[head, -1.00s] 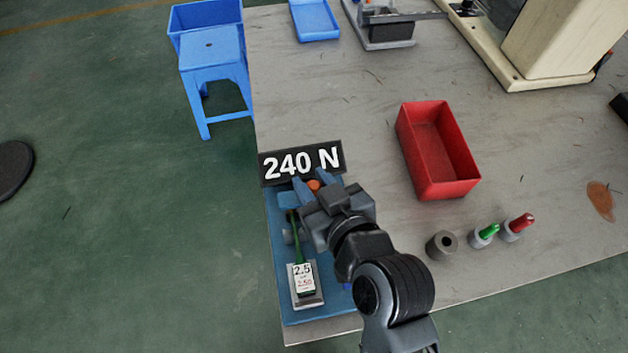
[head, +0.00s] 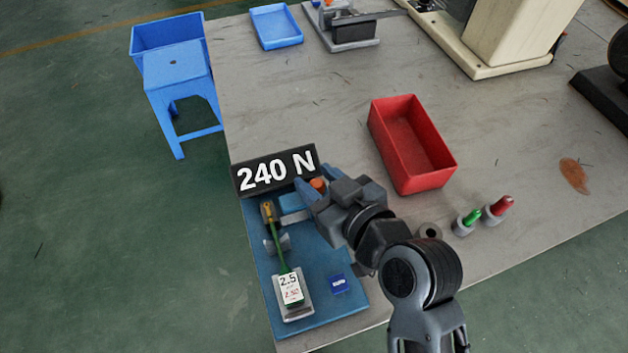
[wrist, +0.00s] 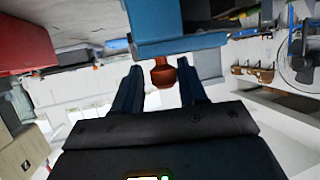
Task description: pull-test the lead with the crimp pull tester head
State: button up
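The pull tester is a blue base plate (head: 325,312) at the table's near left corner, with a black "240 N" sign (head: 275,171) at its back. The green lead (head: 278,255) lies along its left side. Its yellow end (head: 268,211) is near the sign, and its other end meets a white "2.5 / 2.50" tag (head: 290,289) on a grey block. My gripper (head: 312,189) is at the tester's back right. An orange knob (head: 319,184) shows between its fingers. In the wrist view the knob (wrist: 162,77) hangs under a blue block (wrist: 180,42), with gaps to both fingers.
A red bin (head: 412,150) stands right of the tester. A grey cylinder (head: 430,231) and green (head: 472,217) and red (head: 502,206) capped pieces stand nearer the front. A blue stool (head: 180,85) is beside the table.

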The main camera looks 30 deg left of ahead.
jog(key=shift+d, duration=0.1)
jog(key=v, duration=0.7)
jog(key=shift+s+d+b, duration=0.15)
jog(key=shift+d+b, duration=0.1)
jog(key=shift+b, duration=0.1)
jog(key=shift+r, duration=0.1)
jog(key=s+d+f+m+t+h, duration=0.3)
jog(key=d+m, duration=0.1)
jog(key=d, duration=0.7)
jog(key=s+d+f+m+t+h, duration=0.3)
jog(key=d, duration=0.8)
jog(key=s+d+r+m+t+h, duration=0.1)
jog(key=s+d+r+m+h, duration=0.2)
jog(key=s, duration=0.5)
jog(key=s+d+r+m+t+h, duration=0.2)
jog(key=s+d+r+h, duration=0.1)
jog(key=s, duration=0.6)
notch_tip(320, 180, up, 2)
jog(key=shift+d+r+m, duration=0.15)
jog(key=shift+d+m, duration=0.25)
jog(key=shift+d, duration=0.35)
